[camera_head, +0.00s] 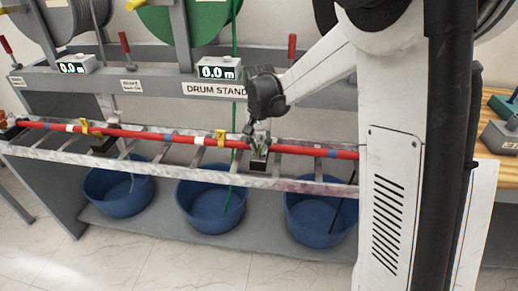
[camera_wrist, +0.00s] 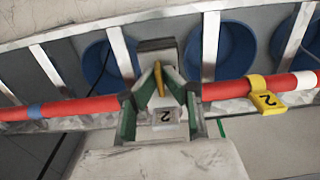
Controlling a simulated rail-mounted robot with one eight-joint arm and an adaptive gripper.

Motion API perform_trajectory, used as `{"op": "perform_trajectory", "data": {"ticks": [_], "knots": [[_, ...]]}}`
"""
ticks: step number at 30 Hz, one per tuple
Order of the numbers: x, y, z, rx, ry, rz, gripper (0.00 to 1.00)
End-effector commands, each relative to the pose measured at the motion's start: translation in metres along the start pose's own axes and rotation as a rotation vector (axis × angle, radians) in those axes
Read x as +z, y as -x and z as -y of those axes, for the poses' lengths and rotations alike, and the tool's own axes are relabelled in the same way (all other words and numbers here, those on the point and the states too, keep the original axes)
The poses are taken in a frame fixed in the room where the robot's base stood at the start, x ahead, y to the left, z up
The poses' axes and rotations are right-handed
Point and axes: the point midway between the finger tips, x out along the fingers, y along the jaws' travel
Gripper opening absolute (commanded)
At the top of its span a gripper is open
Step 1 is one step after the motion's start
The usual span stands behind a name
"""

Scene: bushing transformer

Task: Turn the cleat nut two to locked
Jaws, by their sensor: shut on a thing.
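Cleat two is a dark block (camera_head: 258,163) on the ladder tray, under the red cable (camera_head: 308,150). My gripper (camera_head: 259,139) is right above it. In the wrist view, my gripper's green-lined fingers (camera_wrist: 158,74) converge on a narrow yellow piece (camera_wrist: 161,80), which appears to be cleat nut two. The fingers are shut on it. A pale label marked 2 (camera_wrist: 165,117) sits between the fingers. The nut's underside and exact lock position are hidden.
A yellow tag marked 2 (camera_wrist: 265,101) hangs on the cable beside the cleat. Another cleat (camera_head: 103,143) stands farther left on the metal ladder tray (camera_head: 140,158). Blue tubs (camera_head: 212,205) sit below. The drum stand (camera_head: 150,84) with displays stands behind.

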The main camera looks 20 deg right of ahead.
Motion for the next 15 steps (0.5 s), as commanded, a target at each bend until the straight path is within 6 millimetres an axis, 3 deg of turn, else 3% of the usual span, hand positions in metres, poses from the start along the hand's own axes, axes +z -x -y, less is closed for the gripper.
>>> {"op": "perform_trajectory", "data": {"ticks": [15], "knots": [[-0.0008, 0.0008, 0.0003, -0.001, -0.033, -0.001, 0.00]]}}
